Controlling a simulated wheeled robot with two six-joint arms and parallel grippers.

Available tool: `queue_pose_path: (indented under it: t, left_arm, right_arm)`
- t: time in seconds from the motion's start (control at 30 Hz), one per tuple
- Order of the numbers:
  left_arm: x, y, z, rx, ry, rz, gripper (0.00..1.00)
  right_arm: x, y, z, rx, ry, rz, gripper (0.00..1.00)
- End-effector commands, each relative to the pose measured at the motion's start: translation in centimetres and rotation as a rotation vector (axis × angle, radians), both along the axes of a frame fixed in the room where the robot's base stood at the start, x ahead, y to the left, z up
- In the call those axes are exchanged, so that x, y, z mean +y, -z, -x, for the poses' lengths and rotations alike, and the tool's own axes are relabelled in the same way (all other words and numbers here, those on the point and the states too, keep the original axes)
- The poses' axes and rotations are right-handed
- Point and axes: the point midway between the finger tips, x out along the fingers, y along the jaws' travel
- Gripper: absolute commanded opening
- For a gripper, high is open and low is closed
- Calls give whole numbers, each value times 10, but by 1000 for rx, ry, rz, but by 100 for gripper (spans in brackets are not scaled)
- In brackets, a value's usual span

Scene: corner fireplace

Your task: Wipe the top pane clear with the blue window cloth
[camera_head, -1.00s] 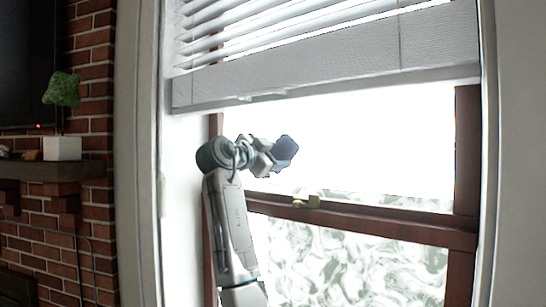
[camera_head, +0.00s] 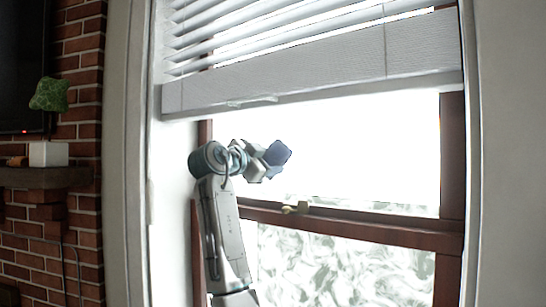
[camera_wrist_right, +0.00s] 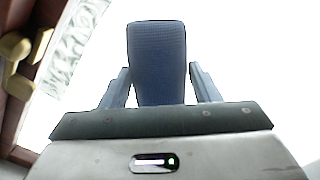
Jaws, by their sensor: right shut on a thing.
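The blue window cloth (camera_head: 277,153) is a small folded pad held up in front of the bright top pane (camera_head: 370,150). My right gripper (camera_head: 260,162) is shut on it, near the left side of the pane. In the right wrist view the cloth (camera_wrist_right: 157,60) stands out between the two fingers of the gripper (camera_wrist_right: 160,90). I cannot tell whether the cloth touches the glass. The top pane is mostly clear white, with a thin strip of whitish smears (camera_head: 390,208) along its lower edge at the right. My left gripper is not in view.
A brown rail with a brass latch (camera_head: 295,208) runs under the top pane. The lower pane (camera_head: 340,265) has swirled smears. A white blind (camera_head: 310,75) hangs above. At left, a mantel (camera_head: 40,178) holds a potted plant (camera_head: 48,153) against brick.

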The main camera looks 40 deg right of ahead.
Motion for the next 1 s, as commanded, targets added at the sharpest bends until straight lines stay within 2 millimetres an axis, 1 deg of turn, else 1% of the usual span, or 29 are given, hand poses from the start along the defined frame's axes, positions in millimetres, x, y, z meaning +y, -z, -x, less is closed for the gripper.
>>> queue_pose_path:
  t: [0.03,0.2,0.53,0.67,1.0]
  left_arm:
    - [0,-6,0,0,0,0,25]
    - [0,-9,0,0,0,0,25]
    - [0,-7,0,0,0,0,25]
    - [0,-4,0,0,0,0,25]
    - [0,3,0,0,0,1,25]
  right_arm:
    - [1,-2,-5,3,-1,0,38]
    - [3,0,-13,1,-1,0,38]
    - [4,1,-13,1,-1,0,38]
    - [14,2,-10,0,-2,1,38]
    - [47,2,1,0,-2,1,38]
